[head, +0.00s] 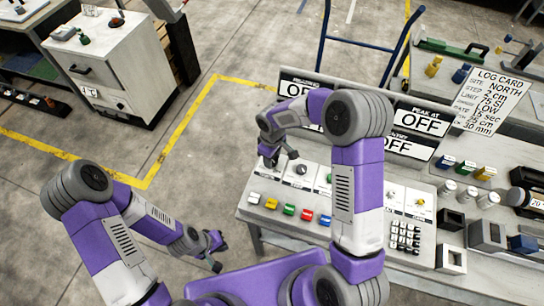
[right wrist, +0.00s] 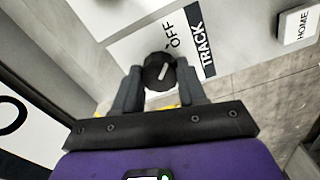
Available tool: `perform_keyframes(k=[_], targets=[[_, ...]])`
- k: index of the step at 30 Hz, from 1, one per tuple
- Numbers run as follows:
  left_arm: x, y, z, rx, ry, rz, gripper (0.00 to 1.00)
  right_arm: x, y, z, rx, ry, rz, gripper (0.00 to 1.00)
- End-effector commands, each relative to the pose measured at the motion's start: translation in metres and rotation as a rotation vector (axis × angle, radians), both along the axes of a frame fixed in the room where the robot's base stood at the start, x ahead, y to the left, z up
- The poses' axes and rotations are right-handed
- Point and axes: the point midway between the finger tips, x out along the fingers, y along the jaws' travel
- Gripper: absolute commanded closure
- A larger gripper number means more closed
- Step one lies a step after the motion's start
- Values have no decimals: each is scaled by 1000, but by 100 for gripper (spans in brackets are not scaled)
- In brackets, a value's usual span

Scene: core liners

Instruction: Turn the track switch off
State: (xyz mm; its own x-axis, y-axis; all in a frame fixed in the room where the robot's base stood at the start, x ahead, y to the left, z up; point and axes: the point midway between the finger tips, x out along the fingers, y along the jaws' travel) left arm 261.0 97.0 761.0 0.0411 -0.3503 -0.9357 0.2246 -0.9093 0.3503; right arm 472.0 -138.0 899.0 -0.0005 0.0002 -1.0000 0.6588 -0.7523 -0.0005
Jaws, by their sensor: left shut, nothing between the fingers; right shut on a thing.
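The track switch is a round black knob with a white pointer line (right wrist: 160,72), on a pale panel beside a black TRACK label (right wrist: 204,50). The word OFF (right wrist: 171,32) is printed near it, and the white line slants up and to the right, roughly toward that print. My right gripper (right wrist: 161,84) is shut on the knob, one finger on each side. In the head view my right gripper (head: 274,160) is at the console's left end and hides the knob. My left gripper (head: 216,252) is shut and empty, low over the floor, away from the console.
The console (head: 262,188) carries several coloured buttons, another dial (head: 301,169) and a keypad (head: 404,236). OFF signs (head: 420,121) and a log card (head: 490,100) stand behind. A white HOME button (right wrist: 298,24) is near the knob. A cabinet (head: 115,60) stands at left; open floor lies between.

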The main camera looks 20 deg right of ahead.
Motion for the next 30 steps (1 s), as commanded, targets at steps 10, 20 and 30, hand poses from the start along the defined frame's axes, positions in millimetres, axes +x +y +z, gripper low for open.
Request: perform_keyframes(k=[10, 20, 30], targets=[[0, 0, 0, 0, 0, 0, 100, 0, 0, 0, 0, -1, 14, 89], [0, 0, 0, 0, 0, 0, 100, 0, 0, 0, 0, -1, 12, 33], [0, 0, 2, 0, 0, 0, 100, 1, 0, 10, 0, -3, 11, 33]])
